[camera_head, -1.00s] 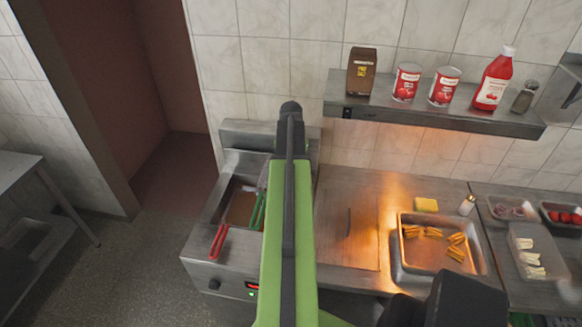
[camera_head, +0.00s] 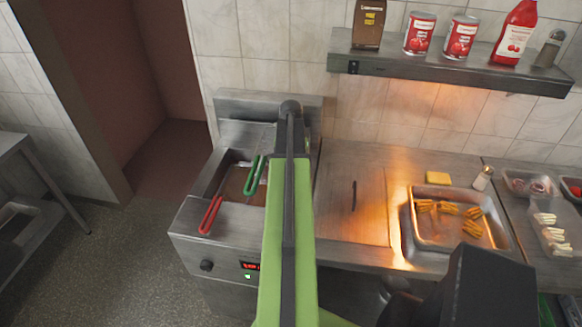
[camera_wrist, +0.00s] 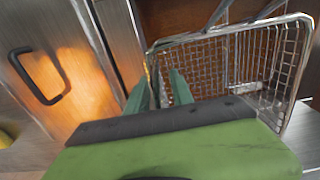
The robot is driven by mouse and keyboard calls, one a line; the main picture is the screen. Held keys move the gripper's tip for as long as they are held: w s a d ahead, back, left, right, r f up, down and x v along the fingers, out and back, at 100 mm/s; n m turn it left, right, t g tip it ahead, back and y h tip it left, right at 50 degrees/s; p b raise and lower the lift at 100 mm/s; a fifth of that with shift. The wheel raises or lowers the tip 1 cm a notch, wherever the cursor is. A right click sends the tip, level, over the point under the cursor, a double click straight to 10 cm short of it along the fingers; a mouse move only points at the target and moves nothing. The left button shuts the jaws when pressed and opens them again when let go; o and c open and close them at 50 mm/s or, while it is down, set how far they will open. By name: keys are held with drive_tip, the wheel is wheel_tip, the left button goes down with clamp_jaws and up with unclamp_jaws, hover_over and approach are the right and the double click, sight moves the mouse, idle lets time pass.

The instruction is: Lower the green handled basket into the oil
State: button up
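The basket's green handle (camera_head: 255,175) shows in the head view just left of my arm, over the fryer (camera_head: 195,240). Brown oil (camera_head: 232,182) shows in the fryer well. My gripper (camera_wrist: 160,118) is right behind these bars. In the head view my gripper is hidden behind my green arm. How deep the basket sits is unclear.
A red handle (camera_head: 210,215) rests at the fryer's front left. Right of my arm is a steel counter with a dark pull handle (camera_head: 353,195) and a tray (camera_head: 410,235) of fried pieces. A shelf (camera_head: 450,75) with cans and bottles hangs above.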

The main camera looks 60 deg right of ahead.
clamp_jaws()
idle(1.3)
unclamp_jaws()
drive_tip(key=shift+r, duration=0.1)
wheel_tip(320, 180, up, 17)
drive_tip(key=p, duration=1.7)
drive_tip(key=shift+r, duration=0.15)
